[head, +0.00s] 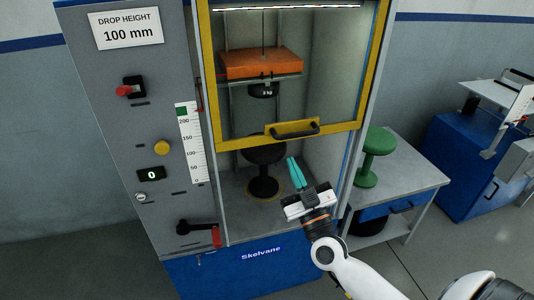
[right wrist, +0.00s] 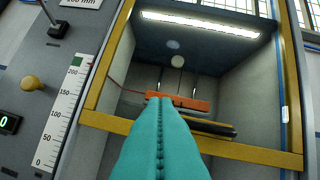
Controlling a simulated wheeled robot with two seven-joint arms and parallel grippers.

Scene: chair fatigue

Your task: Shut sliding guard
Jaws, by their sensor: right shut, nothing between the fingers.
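The sliding guard (head: 347,134) is a clear panel in a yellow frame on the front of the test machine. It stands partly raised, with the lower part of the opening uncovered. A black handle (head: 295,131) on a yellow plate sits at its bottom bar. My right gripper (head: 296,172) has teal fingers, shut and empty, just below the bottom bar and apart from the handle in the head view. In the right wrist view the teal fingers (right wrist: 160,135) cover part of the yellow bar (right wrist: 245,151) and the handle (right wrist: 210,128). My left gripper is not in view.
Inside the machine, an orange weight (head: 262,63) hangs above a black stool (head: 264,178). The control panel (head: 120,160) is at the left. A side table (head: 405,180) with a green stool (head: 374,155) stands at the right. A blue cabinet (head: 455,160) is farther right.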

